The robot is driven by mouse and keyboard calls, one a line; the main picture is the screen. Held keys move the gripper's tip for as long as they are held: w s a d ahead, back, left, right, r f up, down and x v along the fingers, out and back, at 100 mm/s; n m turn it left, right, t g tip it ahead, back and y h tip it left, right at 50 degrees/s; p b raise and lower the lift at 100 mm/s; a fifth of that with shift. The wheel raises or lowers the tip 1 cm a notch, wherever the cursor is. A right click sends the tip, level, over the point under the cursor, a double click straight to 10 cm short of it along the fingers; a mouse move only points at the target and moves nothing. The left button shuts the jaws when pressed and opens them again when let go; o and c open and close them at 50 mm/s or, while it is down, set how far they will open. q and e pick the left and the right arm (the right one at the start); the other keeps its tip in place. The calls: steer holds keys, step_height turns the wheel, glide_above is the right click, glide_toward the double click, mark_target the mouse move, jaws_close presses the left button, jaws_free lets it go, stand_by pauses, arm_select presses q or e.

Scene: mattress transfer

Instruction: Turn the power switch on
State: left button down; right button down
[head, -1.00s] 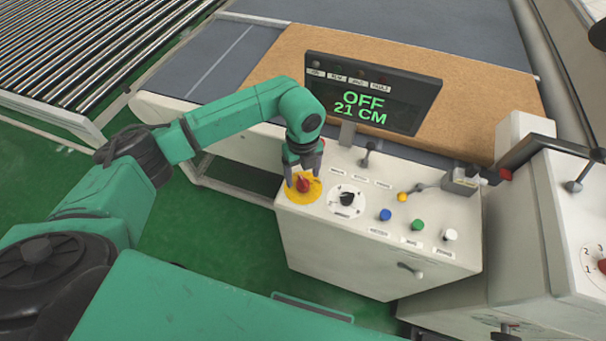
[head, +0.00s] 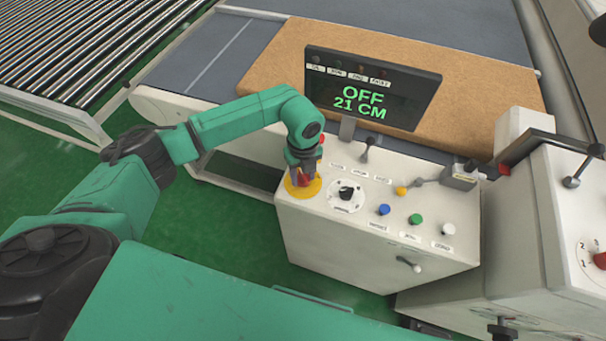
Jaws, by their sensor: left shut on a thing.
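The power switch is a red knob (head: 305,180) on a round yellow plate (head: 313,189) at the left end of the white control panel (head: 330,232). My left gripper (head: 301,178) points down over the yellow plate and is shut on the red knob, hiding most of it. The display (head: 370,92) behind the panel reads OFF and 21 CM in green. My right gripper is not in view.
Beside the yellow plate is a black rotary dial (head: 346,193). Blue (head: 384,209), green (head: 415,219) and white (head: 448,228) buttons sit further right. A brown mattress (head: 480,100) lies behind the display. A roller conveyor (head: 85,50) is at upper left.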

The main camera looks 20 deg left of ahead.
arm_select(q)
steer(key=shift+f+m+b, duration=0.2)
steer(key=shift+m+b, duration=1)
steer(key=shift+b, duration=0.05)
steer(key=m+b, duration=1)
steer(key=b, duration=0.1)
steer(key=shift+w+m, duration=0.1)
steer(key=shift+m, duration=0.2)
steer(key=m+b, duration=0.2)
steer(key=m, duration=0.1)
steer(key=shift+r+b, duration=0.15)
steer(key=shift+b, duration=0.15)
steer(key=shift+r+m+b, duration=0.1)
steer(key=shift+m+b, duration=0.4)
steer(key=shift+m, duration=0.3)
steer(key=shift+r, duration=0.1)
steer(key=shift+c, duration=1.8)
jaws_free()
